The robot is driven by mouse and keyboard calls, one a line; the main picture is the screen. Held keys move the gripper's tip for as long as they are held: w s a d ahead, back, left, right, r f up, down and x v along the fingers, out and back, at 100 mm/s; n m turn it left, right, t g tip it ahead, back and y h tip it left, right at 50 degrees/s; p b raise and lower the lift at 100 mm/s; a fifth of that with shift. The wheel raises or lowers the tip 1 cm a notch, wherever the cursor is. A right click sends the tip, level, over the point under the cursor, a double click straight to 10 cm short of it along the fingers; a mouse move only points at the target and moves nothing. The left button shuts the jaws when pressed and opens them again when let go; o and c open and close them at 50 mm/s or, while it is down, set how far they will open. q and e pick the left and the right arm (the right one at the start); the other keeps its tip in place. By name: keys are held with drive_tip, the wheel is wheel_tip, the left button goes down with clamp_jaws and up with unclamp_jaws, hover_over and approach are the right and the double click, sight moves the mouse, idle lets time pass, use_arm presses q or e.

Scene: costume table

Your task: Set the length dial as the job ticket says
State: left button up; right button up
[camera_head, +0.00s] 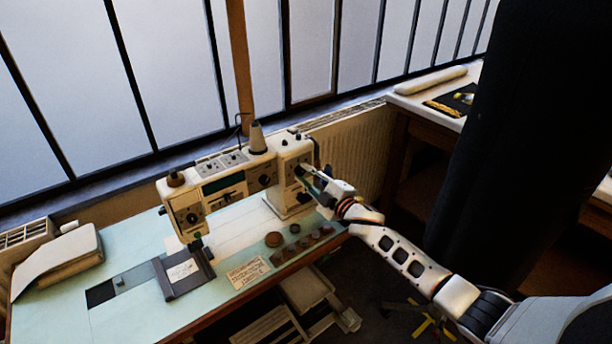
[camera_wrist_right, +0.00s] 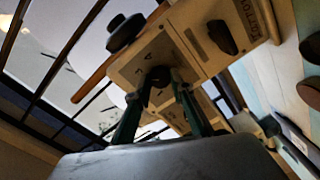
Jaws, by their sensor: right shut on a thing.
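A cream sewing machine (camera_head: 238,181) stands on the pale blue table. My right gripper (camera_head: 305,173) reaches its right end. In the right wrist view, the two fingers (camera_wrist_right: 164,88) close around a small dark round dial (camera_wrist_right: 158,76) on a cream face with black marks around it. The marks are too small and blurred to read, and so is the dial's setting. A cream card with printed lines (camera_head: 248,272) lies on the table in front of the machine; its text is not legible. A small white paper (camera_head: 183,270) lies on a dark pad. My left gripper is out of view.
Several round brown pieces (camera_head: 274,239) lie near the table's front right edge. A thread cone (camera_head: 257,138) stands on the machine. Folded cloth (camera_head: 62,257) lies at the left. A dark hanging form (camera_head: 490,130) rises behind my right arm.

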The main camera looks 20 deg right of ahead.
drive_tip(key=m, duration=1.1)
drive_tip(key=shift+m, duration=0.4)
idle(0.3)
drive_tip(key=o, duration=1.1)
drive_tip(key=v, duration=1.2)
